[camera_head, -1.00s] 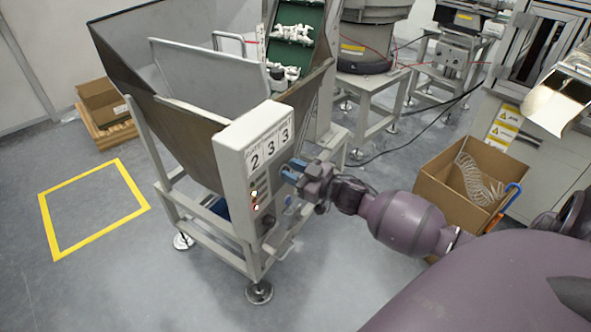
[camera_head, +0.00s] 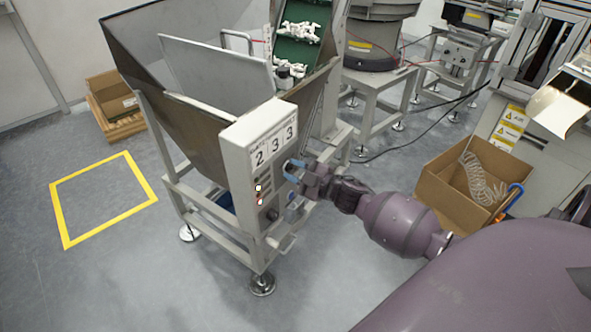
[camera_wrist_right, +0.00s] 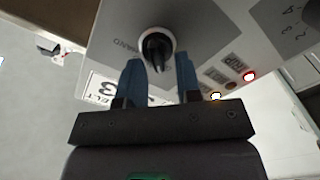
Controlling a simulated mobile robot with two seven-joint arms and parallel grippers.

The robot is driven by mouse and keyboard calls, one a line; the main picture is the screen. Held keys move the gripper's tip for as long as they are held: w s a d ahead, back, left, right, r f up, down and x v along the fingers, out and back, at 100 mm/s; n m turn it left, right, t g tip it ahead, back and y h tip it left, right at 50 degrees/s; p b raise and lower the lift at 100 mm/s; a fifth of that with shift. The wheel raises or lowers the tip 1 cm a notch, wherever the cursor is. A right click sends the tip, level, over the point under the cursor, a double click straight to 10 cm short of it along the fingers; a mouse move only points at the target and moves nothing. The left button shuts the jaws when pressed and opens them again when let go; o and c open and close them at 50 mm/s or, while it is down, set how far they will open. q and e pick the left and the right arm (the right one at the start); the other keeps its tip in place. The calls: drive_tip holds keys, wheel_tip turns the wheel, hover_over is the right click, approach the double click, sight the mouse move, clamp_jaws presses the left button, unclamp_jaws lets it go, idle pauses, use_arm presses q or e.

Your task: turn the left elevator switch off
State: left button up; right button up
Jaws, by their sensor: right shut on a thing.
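The elevator's pale control box (camera_head: 235,160) carries the numbers 2 3 3 and stands on the hopper frame. A black rotary switch knob (camera_wrist_right: 157,45) with a pale ring sits on its panel in the right wrist view. My right gripper (camera_head: 293,170) is at the upper part of the panel. In the right wrist view its blue fingers (camera_wrist_right: 158,66) are on either side of the knob and shut on it. The fingers hide the knob in the head view. My left gripper is not in view.
A lit red lamp (camera_wrist_right: 249,76) and a lit pale lamp (camera_wrist_right: 216,96) show on the panel. The metal hopper (camera_head: 180,118) rises behind the box. An open cardboard box (camera_head: 445,190) stands on the floor at right. The floor at front left is clear.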

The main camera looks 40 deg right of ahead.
idle(0.3)
drive_tip(key=o, duration=0.9)
drive_tip(key=shift+s, duration=0.2)
drive_tip(key=p+v, duration=0.1)
drive_tip(key=v, duration=0.9)
drive_tip(key=shift+s+d, duration=0.15)
drive_tip(key=shift+s, duration=0.05)
